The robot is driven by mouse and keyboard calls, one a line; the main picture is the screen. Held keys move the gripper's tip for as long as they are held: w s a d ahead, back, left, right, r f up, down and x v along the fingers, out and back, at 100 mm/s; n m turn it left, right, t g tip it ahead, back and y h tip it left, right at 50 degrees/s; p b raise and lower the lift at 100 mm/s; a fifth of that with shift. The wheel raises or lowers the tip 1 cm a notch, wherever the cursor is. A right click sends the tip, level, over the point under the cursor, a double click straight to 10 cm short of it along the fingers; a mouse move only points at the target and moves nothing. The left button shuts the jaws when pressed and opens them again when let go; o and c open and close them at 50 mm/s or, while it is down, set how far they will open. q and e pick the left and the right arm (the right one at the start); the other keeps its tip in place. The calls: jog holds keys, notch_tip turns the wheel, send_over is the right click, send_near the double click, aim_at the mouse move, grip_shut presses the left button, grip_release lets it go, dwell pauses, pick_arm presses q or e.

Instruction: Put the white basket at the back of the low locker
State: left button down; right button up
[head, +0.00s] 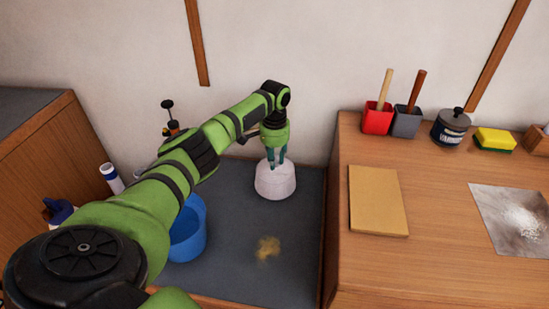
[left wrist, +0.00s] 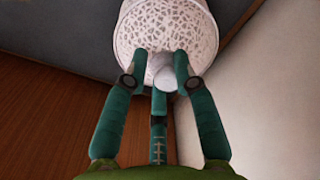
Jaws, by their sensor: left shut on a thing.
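The white basket (head: 275,183) is at the back right of the low locker's dark top (head: 235,225), near the wall. My left gripper (head: 276,158) points down at it from above and is shut on its upper part. In the left wrist view the basket (left wrist: 185,22) shows a speckled, lattice-like surface, with the green fingers of my left gripper (left wrist: 160,75) closed around a pale knob-like part. I cannot tell whether the basket's base touches the locker top. My right gripper is not in view.
A blue bucket (head: 188,232) stands left of the basket, partly behind my arm. A yellowish patch (head: 268,247) lies in front. The higher wooden counter (head: 360,260) borders the right side, with a tan board (head: 377,200). A white bottle (head: 112,177) stands at left.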

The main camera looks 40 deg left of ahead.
pick_arm(q)
jog(key=c, duration=1)
grip_release()
jog(key=shift+f, duration=0.1)
notch_tip(320, 180, up, 12)
jog(key=shift+r+p, duration=0.2)
jog(key=shift+p, duration=0.1)
